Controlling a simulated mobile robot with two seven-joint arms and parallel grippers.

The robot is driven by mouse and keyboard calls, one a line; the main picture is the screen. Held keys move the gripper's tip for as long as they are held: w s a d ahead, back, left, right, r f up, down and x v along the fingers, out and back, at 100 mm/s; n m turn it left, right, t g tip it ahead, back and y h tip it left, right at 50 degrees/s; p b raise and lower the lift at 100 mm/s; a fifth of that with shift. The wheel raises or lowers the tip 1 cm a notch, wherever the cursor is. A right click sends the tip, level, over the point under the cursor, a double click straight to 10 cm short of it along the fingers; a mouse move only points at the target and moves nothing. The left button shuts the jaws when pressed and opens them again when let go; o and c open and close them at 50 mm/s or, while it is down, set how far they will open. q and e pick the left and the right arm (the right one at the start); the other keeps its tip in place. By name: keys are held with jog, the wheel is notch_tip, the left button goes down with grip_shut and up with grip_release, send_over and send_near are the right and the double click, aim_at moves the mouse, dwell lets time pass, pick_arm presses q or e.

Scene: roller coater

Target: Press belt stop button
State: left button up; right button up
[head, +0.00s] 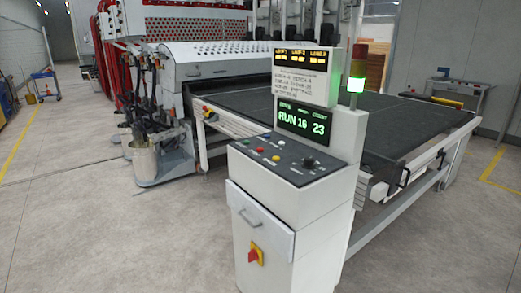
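A white control console (322,215) stands in the centre foreground. Its sloped dark panel (290,165) carries several small coloured buttons and a dark knob; the button labels are too small to read, so I cannot tell which one is belt stop. A display (303,126) above the panel reads "RUN 16 23" in green. A signal light (356,84) on the console's right glows green at its lower part. The wide dark belt (400,122) runs behind the console. Neither of my grippers is in view.
A red rotary switch on a yellow plate (256,252) and a handle (250,217) are on the console's front. A coating machine (215,65) stands behind left, with a bucket (146,162) beside it. A cart (45,84) is far left. Open floor lies left of the console.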

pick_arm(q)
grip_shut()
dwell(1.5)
